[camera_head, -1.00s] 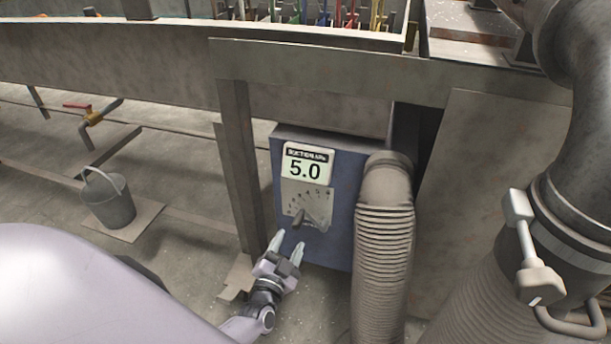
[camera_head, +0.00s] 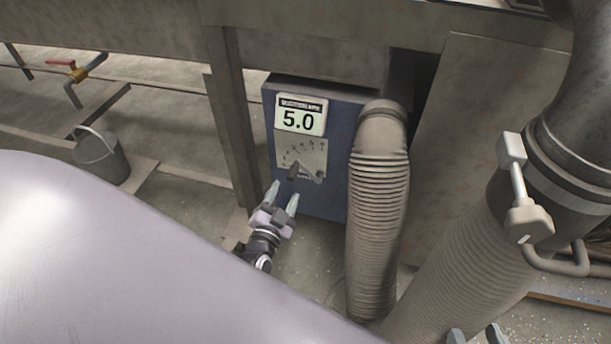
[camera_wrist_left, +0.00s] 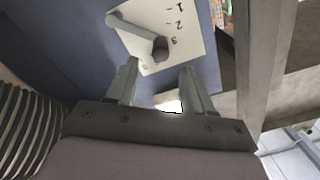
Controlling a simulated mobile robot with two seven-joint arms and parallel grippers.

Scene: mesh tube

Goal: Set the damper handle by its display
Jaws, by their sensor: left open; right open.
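The damper handle (camera_head: 293,170) is a short grey lever with a rounded knob on a pale scale plate (camera_head: 303,153) on a blue box (camera_head: 338,140). The display (camera_head: 300,117) above it reads 5.0. In the left wrist view the handle's knob (camera_wrist_left: 160,48) is just beyond the fingertips, roughly centred between them, near the scale's 3. My left gripper (camera_head: 283,192) is open and empty, just below the handle; its fingers also show in the wrist view (camera_wrist_left: 160,68). Contact with the handle is not visible. My right gripper (camera_head: 475,334) is open at the bottom edge, mostly cut off.
A ribbed hose (camera_head: 378,220) stands close to the right of the scale. A larger pipe with a clamp lever (camera_head: 518,190) is further right. A metal post (camera_head: 232,130) is left of the box. A bucket (camera_head: 103,157) and red-handled valve (camera_head: 75,70) are far left.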

